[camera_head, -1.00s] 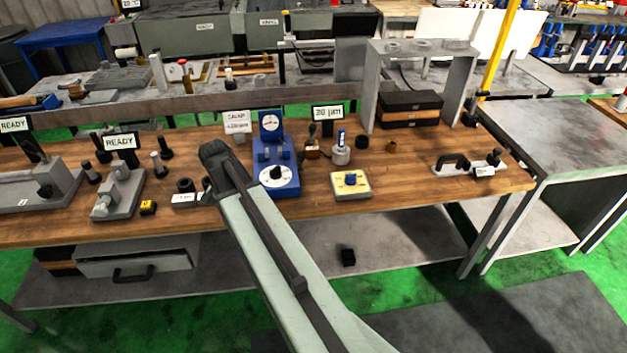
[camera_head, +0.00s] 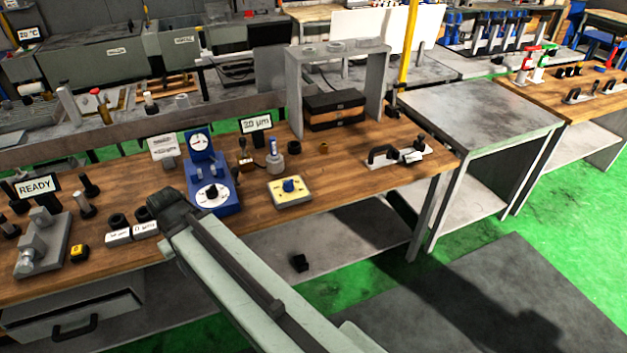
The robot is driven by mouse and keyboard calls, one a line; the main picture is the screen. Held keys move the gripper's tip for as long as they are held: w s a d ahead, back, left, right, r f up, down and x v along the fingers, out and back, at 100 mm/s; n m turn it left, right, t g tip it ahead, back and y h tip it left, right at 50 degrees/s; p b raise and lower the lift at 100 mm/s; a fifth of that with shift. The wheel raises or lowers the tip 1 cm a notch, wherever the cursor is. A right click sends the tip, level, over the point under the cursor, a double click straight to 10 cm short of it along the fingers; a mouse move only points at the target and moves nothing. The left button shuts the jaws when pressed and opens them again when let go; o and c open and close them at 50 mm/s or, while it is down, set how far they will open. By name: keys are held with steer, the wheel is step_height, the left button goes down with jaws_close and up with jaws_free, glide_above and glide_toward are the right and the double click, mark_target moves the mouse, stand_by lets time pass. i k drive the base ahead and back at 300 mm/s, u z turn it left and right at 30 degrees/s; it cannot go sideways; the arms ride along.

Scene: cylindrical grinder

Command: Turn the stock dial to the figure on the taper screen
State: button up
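A small screen (camera_head: 256,124) at the back of the wooden bench shows a figure in µm; its digits are too small to read surely. In front of it lies a pale box with a yellow face and a blue knob (camera_head: 289,186). To its left stands a blue device (camera_head: 222,190) with a round gauge on top and a white dial with a black knob (camera_head: 212,193) below. I cannot tell from labels which is the stock dial. My gripper (camera_head: 164,204) is at the arm's end, left of the blue device in the picture and apart from the yellow-faced box. Its fingers cannot be made out.
A READY screen (camera_head: 37,187) and a grey fixture (camera_head: 42,243) stand at left. A grey shelf frame (camera_head: 335,62) holds dark boxes behind. A black-handled plate (camera_head: 398,155) lies at right. Bare wood surrounds the yellow-faced box; green floor lies to the right.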

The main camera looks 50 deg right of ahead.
mark_target(288, 185)
steer(key=z, duration=1.9)
steer(key=k, duration=0.8)
steer(key=u, duration=1.75)
steer(key=i, duration=1.5)
